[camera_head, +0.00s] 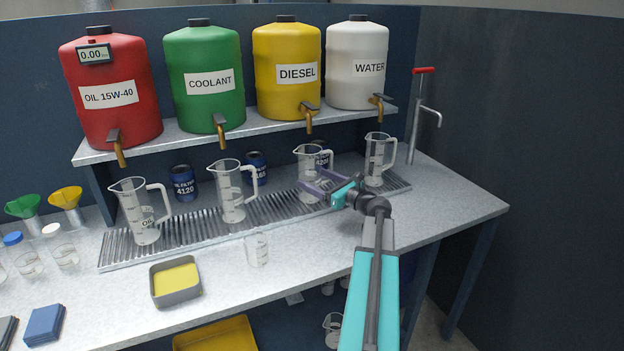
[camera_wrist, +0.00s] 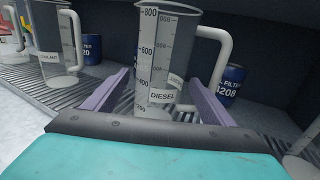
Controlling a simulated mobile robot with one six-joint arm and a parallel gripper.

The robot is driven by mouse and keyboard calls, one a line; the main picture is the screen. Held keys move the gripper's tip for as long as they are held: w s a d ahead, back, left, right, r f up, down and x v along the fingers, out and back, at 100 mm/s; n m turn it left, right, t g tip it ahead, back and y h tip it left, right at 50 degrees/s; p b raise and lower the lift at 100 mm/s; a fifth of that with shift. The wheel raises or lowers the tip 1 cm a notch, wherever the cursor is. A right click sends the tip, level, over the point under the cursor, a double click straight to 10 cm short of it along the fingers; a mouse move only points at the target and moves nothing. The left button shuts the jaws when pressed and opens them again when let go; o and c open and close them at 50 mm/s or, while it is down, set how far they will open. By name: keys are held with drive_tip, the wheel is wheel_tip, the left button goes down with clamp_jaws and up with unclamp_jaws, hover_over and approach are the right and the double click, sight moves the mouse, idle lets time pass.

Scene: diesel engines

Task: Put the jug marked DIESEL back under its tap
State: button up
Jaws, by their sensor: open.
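The clear jug marked DIESEL (camera_head: 311,159) stands upright at the drip grate (camera_head: 200,232), below the brass tap (camera_head: 309,121) of the yellow DIESEL tank (camera_head: 287,75). Its label and scale face me in the wrist view (camera_wrist: 165,60), with its handle to the right; it looks empty. My gripper (camera_head: 312,181) is open, its two purple fingers (camera_wrist: 160,85) on either side of the jug's lower part. I cannot tell whether either finger touches it. The gripper hides part of the jug's base in the head view.
An OIL jug (camera_head: 140,212), a COOLANT jug (camera_head: 231,190) and another jug (camera_head: 376,160) stand along the grate. Blue filter cans (camera_head: 184,183) stand behind. A small beaker (camera_head: 256,249) and a grey tray with yellow contents (camera_head: 175,299) are in front.

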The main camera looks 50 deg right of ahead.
drive_tip(key=s, duration=0.9)
drive_tip(key=shift+b, duration=0.45)
